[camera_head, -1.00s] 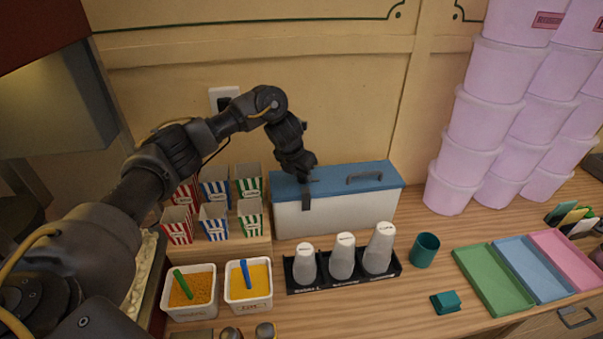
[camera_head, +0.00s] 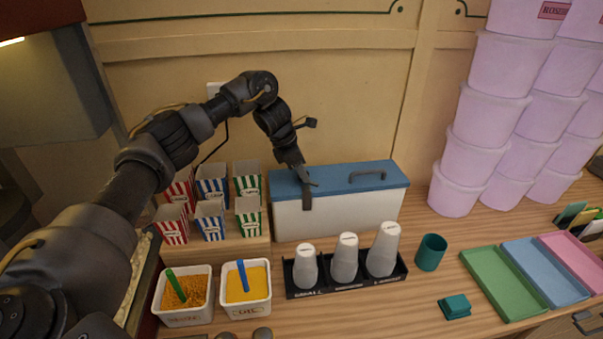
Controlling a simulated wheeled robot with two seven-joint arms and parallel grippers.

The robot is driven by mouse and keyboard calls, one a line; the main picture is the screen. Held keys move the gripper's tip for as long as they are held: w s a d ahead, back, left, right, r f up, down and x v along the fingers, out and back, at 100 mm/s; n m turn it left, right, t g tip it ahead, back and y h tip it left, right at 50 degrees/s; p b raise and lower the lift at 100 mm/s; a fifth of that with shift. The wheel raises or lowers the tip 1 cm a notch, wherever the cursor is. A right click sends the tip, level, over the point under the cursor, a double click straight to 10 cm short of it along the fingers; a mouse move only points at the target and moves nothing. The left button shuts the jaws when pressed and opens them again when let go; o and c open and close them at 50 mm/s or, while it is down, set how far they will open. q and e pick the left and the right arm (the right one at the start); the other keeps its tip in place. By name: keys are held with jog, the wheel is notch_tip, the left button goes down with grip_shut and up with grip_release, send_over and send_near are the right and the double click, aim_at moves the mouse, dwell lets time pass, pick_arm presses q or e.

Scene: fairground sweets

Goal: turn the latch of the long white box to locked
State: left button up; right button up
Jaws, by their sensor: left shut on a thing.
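The long white box (camera_head: 350,213) with a blue lid (camera_head: 338,178) stands against the back wall, behind the cup rack. A grey handle (camera_head: 367,174) sits on the right part of its lid. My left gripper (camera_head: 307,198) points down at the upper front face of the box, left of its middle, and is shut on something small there. The latch itself cannot be made out; the gripper covers that spot. My right gripper is not in view.
A black rack (camera_head: 305,292) with several upturned cups stands close in front of the box. Striped cartons (camera_head: 210,220) stand left of it. A teal cup (camera_head: 430,252) and coloured trays (camera_head: 503,283) lie to the right. Stacked pink tubs (camera_head: 470,160) stand at the back right.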

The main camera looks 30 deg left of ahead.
pick_arm(q)
jog(key=m, duration=0.1)
jog(key=m+g+p, duration=0.1)
jog(key=shift+w+a+r+m+h, duration=0.1)
jog(key=shift+w+r+m+h, duration=0.05)
jog(key=shift+r+m+h, duration=0.2)
jog(key=m+g+p, duration=0.1)
jog(key=m+p, duration=0.1)
jog(key=m, duration=0.2)
jog(key=shift+f+p, duration=0.1)
jog(key=shift+p, duration=0.25)
jog(key=shift+w+f+m+g+p, duration=0.1)
jog(key=shift+m+g+p, duration=0.35)
jog(key=shift+m, duration=0.4)
jog(key=shift+f+m+g, duration=0.1)
jog(key=shift+m+g, duration=0.15)
jog(key=shift+m, duration=0.25)
jog(key=shift+f+m+h, duration=0.1)
jog(key=shift+m+h, duration=0.15)
jog(key=shift+m, duration=0.05)
jog(key=o, duration=1)
